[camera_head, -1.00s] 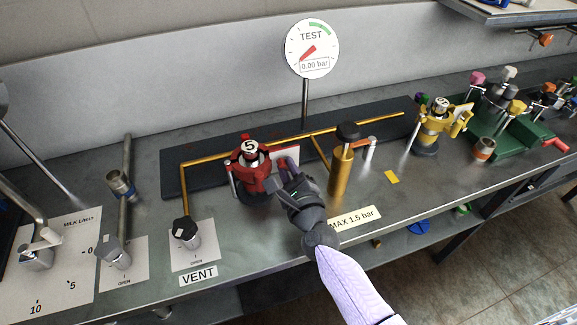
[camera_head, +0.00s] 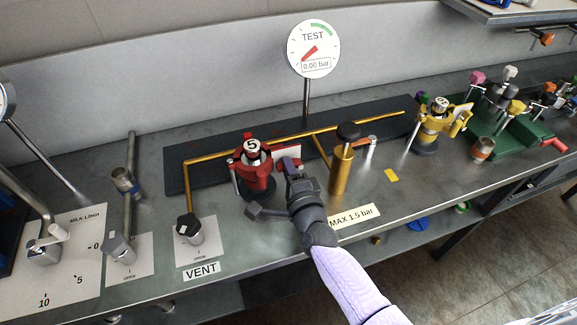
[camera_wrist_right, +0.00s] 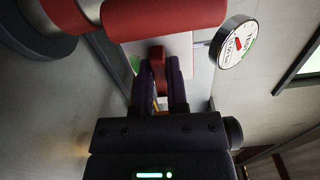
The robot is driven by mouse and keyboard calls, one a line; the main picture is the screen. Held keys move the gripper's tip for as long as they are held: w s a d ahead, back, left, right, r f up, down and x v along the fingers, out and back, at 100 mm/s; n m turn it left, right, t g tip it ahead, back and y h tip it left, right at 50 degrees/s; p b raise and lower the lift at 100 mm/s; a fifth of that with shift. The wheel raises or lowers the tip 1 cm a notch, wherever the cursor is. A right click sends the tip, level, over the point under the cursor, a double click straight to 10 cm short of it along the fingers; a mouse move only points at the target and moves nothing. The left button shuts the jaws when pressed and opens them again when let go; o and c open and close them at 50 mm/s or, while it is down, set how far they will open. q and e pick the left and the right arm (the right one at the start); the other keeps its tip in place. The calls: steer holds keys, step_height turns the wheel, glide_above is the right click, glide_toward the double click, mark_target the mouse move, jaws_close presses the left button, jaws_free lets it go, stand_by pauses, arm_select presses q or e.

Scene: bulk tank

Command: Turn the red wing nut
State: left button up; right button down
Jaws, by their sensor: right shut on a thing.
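The red fitting (camera_head: 256,184), with a "5" on its cap, stands on the bench left of the brass cylinder. Its red body also crosses the top of the right wrist view (camera_wrist_right: 165,18). My right gripper (camera_head: 289,166) is at the fitting's right side. In the right wrist view its two dark fingers (camera_wrist_right: 159,78) are shut on a narrow red wing (camera_wrist_right: 157,64), which I take as the red wing nut. In the head view the gripper hides this wing. My left gripper is in neither view.
A gauge (camera_head: 313,48) behind reads 0.00 bar. A brass cylinder with a black knob (camera_head: 341,168) stands close right of my gripper. A brass pipe (camera_head: 215,156) runs behind. The VENT valve (camera_head: 189,230) is front left. A yellow fitting (camera_head: 433,128) stands farther right.

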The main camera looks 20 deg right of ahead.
steer(key=shift+n, duration=0.4)
steer(key=c, duration=0.9)
jaws_free()
steer(key=shift+s, duration=0.1)
steer(key=s+p, duration=0.1)
steer(key=s, duration=0.8)
steer(key=shift+s+d+p, duration=0.15)
steer(key=shift+s+p, duration=0.2)
steer(key=shift+s, duration=0.05)
